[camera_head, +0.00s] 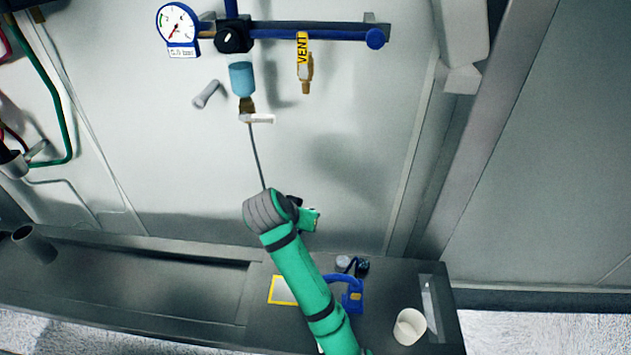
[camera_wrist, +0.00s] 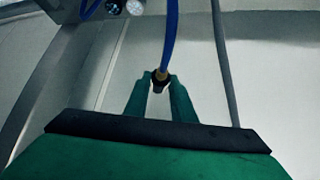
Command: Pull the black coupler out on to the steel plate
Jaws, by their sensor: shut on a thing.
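In the wrist view my gripper (camera_wrist: 161,78) has its two green fingers closed on a small dark coupler (camera_wrist: 160,85). A brass fitting joins the coupler to a blue hose, which runs up out of the picture. In the head view my gripper is mostly hidden behind my green arm, in front of the pale back panel and above the bench. The coupler cannot be made out there. A pale plate with a yellow border (camera_head: 281,290), perhaps the steel plate, lies on the dark bench, partly covered by my arm.
A blue fitting (camera_head: 353,298) and a white cup (camera_head: 409,326) are on the bench right of my arm. A gauge (camera_head: 178,29), a blue pipe (camera_head: 315,32) and a yellow VENT valve (camera_head: 303,60) are on the panel above. A grey hose (camera_wrist: 224,65) hangs beside my gripper.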

